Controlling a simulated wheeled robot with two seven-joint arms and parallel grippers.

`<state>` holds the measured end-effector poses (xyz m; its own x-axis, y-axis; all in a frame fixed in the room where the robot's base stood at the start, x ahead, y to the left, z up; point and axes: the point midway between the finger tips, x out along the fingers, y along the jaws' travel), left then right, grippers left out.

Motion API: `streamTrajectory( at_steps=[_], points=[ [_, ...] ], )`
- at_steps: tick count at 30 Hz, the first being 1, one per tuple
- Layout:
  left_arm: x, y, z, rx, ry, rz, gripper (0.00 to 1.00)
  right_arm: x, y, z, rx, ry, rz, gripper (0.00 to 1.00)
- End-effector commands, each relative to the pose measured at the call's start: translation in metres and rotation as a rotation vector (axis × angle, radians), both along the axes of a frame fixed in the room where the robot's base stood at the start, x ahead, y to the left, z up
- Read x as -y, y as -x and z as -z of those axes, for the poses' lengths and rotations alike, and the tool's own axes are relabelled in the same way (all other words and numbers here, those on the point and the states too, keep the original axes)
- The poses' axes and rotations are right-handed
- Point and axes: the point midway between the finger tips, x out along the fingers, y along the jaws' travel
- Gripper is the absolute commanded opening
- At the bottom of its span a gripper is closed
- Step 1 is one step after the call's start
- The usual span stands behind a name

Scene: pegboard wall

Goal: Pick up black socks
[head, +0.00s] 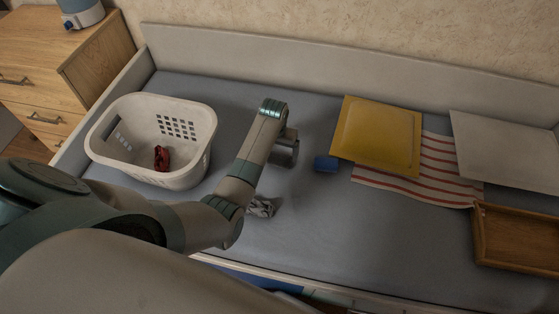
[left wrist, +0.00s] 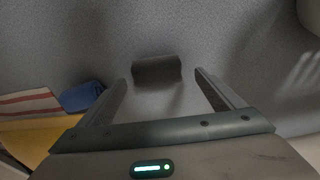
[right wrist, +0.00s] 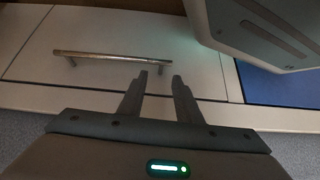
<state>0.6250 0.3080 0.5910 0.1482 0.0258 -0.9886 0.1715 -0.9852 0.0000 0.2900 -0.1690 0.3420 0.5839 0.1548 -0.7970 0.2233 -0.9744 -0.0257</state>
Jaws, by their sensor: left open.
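The black socks (left wrist: 156,69) show in the left wrist view as a dark rolled bundle on the grey-blue bed surface. They lie just beyond and between the fingertips of my left gripper (left wrist: 160,82), which is open and empty. In the head view my left gripper (head: 285,150) points down over the middle of the bed, and I cannot make out the black socks there. My right gripper (right wrist: 159,78) shows only in its own wrist view. Its fingers are a small gap apart with nothing between them, near a pale drawer front with a metal handle (right wrist: 105,56).
A white laundry basket (head: 195,165) with a dark red bundle (head: 161,158) inside stands left. A blue bundle (head: 326,163) lies right of the left gripper, a grey patterned bundle (head: 262,207) nearer. A yellow folder (head: 380,135), striped cloth (head: 410,188) and wooden tray (head: 515,240) are right.

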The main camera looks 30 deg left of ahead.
Motion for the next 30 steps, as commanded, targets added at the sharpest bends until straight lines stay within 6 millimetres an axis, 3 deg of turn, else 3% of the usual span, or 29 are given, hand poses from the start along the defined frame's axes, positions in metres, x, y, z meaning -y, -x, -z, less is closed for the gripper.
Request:
streamTrajectory(
  at_steps=[12,28,29,30],
  points=[
    [0.004,-0.005,0.044,-0.001,0.0,0.0,0.88,0.0,-0.003,0.002,-0.002,0.001,-0.001,0.31],
    [0.004,-0.004,0.047,-0.001,0.0,0.0,0.88,0.0,-0.008,0.0,0.0,0.002,0.0,0.31],
    [0.004,-0.005,0.047,-0.001,0.0,0.0,0.86,0.0,-0.008,0.0,0.0,0.002,0.0,0.31],
    [0.004,-0.004,0.047,-0.001,0.0,0.0,0.76,0.0,-0.007,0.0,0.0,0.002,0.0,0.31]
  ],
)
